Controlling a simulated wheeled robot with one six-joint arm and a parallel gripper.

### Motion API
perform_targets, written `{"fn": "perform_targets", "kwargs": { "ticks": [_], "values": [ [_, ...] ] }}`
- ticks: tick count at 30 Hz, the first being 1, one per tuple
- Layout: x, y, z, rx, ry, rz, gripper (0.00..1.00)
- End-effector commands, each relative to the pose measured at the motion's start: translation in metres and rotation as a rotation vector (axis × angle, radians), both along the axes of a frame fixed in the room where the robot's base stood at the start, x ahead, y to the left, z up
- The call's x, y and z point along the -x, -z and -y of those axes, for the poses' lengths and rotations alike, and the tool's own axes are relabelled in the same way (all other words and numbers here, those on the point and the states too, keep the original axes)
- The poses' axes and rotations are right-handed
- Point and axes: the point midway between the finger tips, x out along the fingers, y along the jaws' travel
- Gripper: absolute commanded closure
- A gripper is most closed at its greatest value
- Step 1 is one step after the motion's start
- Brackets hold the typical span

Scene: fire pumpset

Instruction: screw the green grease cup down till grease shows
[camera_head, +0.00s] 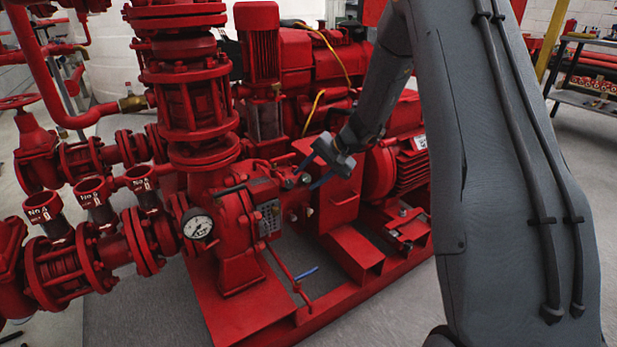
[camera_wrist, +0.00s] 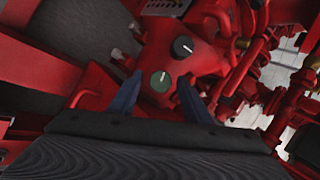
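The green grease cup (camera_wrist: 160,82) is a small round cap with a white line across its face. It sits on the red pump housing (camera_wrist: 205,62) in the wrist view. My gripper (camera_wrist: 160,78) is open, with one dark blue finger on each side of the cup. Gaps show between the fingers and the cup, and I see no contact. In the head view my gripper (camera_head: 300,184) is at the housing beside the red upright plate. I cannot make out the green cup there. No grease is visible around it.
A similar black cap (camera_wrist: 183,47) with a white line sits just beyond the green one. Red pipes (camera_wrist: 285,100) crowd the right. In the head view a pressure gauge (camera_head: 198,226) stands left of my gripper, and a blue-handled valve (camera_head: 306,273) is below.

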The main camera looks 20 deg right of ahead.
Motion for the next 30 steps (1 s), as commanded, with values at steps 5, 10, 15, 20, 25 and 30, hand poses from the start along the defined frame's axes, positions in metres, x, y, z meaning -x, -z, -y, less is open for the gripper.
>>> {"fn": "perform_targets", "kwargs": {
  "ticks": [5,10,15,20,25,30],
  "values": [
    [0.000,0.000,0.000,0.000,-0.001,-0.001,0.56],
    [0.003,-0.006,0.003,0.000,-0.001,0.000,0.56],
    [0.012,-0.023,0.014,0.001,0.002,0.001,0.56],
    [0.023,-0.044,0.028,0.001,0.002,0.001,0.56],
    [0.031,-0.059,0.037,0.000,0.000,0.000,0.56],
    [0.032,-0.060,0.039,0.000,-0.001,-0.001,0.56]
  ]
}}
